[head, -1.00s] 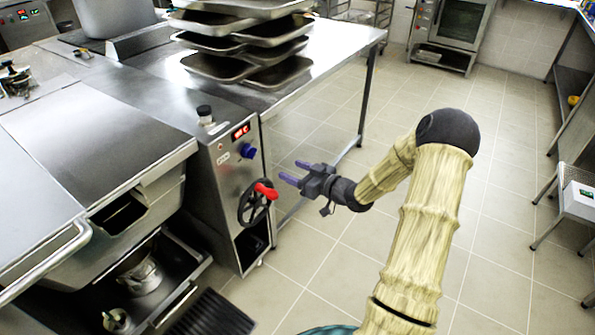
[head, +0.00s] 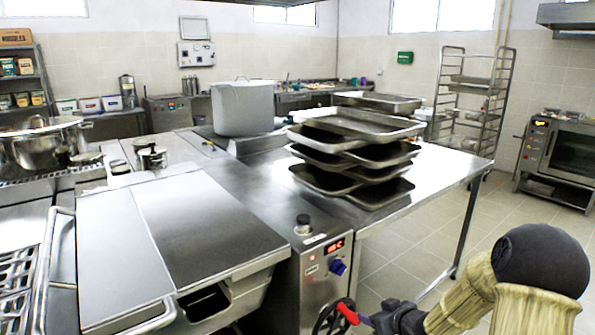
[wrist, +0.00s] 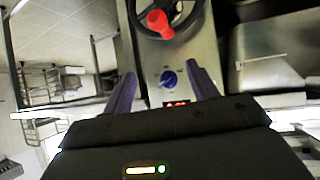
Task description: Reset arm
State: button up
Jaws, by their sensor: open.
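My gripper shows in the wrist view (wrist: 163,92) with its two purple fingers spread apart and nothing between them. In the head view my gripper (head: 372,320) is at the bottom edge, close to the red-handled wheel, with my arm reaching in from the lower right. The red handle (head: 347,312) and black handwheel (head: 330,320) are on the front of the steel cooking unit. In the wrist view the red knob (wrist: 159,23) and blue dial (wrist: 168,78) lie ahead of the fingers. I cannot tell from the head view whether the gripper touches the handle.
Stacked trays (head: 352,155) stand on the steel table (head: 440,185). A tall pot (head: 243,107) is behind them, and a lidded pot (head: 45,145) is at the left. A tray rack (head: 470,95) and an oven (head: 560,150) stand at the back right. Open tiled floor (head: 385,262) lies right of the unit.

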jog(key=s+a+r+m+g+h, duration=0.2)
jog(key=s+a+r+g, duration=0.15)
jog(key=s, duration=0.85)
jog(key=s+a+r+m+g+h, duration=0.2)
jog(key=s+a+m+g, duration=0.15)
jog(key=s, duration=0.85)
notch_tip(320, 180, up, 23)
jog(key=p, duration=2.3)
jog(key=shift+w+d+n+g, duration=0.25)
jog(key=shift+d+n+g, duration=0.1)
jog(key=shift+d+g, duration=0.1)
jog(key=shift+f, duration=0.15)
